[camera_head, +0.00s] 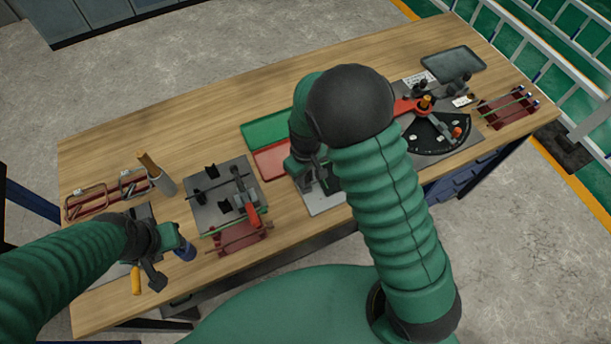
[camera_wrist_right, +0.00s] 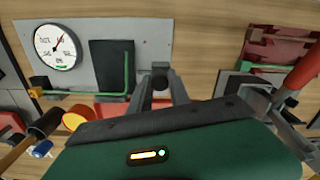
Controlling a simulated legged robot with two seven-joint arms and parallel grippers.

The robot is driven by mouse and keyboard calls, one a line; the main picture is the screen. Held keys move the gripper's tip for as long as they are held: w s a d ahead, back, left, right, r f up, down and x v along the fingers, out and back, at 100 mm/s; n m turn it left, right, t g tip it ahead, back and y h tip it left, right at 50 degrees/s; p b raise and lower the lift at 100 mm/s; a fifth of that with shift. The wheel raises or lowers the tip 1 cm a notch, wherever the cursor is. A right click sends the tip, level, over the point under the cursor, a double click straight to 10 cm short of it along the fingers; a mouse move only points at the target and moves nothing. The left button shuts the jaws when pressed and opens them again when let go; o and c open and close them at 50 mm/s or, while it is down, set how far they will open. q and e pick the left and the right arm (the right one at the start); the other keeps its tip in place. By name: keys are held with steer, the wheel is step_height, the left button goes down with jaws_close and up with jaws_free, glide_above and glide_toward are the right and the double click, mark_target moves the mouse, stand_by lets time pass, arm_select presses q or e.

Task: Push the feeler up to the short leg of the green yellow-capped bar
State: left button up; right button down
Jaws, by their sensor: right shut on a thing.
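The green bar (camera_wrist_right: 85,94) lies along the grey gauge plate in the right wrist view, with its yellow cap (camera_wrist_right: 36,93) at the left end. Its short leg (camera_wrist_right: 127,72) stands up in the picture at the right end, beside a black block (camera_wrist_right: 110,68). My right gripper (camera_wrist_right: 160,88) is shut on a dark knob-like piece, seemingly the feeler (camera_wrist_right: 160,76), just right of the short leg. A small gap appears between them. In the head view my right gripper (camera_head: 312,175) is mostly hidden by my arm. My left gripper (camera_head: 157,268) is over the table's near left; its jaws are unclear.
A round dial (camera_wrist_right: 58,47) sits on the gauge plate (camera_wrist_right: 150,38). In the head view, green (camera_head: 265,130) and red (camera_head: 270,162) trays lie behind the right gripper. A bending fixture (camera_head: 222,195) stands between my arms. A black fan-shaped plate (camera_head: 437,135) is at right.

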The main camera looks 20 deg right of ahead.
stand_by(0.7)
steer(key=shift+w+d, duration=0.1)
steer(key=shift+d, duration=0.75)
steer(key=c, duration=1.2)
jaws_free()
steer(key=shift+r, duration=0.1)
step_height(320, 180, up, 17)
steer(key=shift+b, duration=0.45)
steer(key=shift+f, duration=0.2)
steer(key=s+d+f+m+t, duration=0.2)
steer(key=s+f+m, duration=0.2)
steer(key=s, duration=0.7)
step_height(320, 180, down, 2)
steer(key=shift+f+t, duration=0.2)
steer(key=shift+t, duration=0.1)
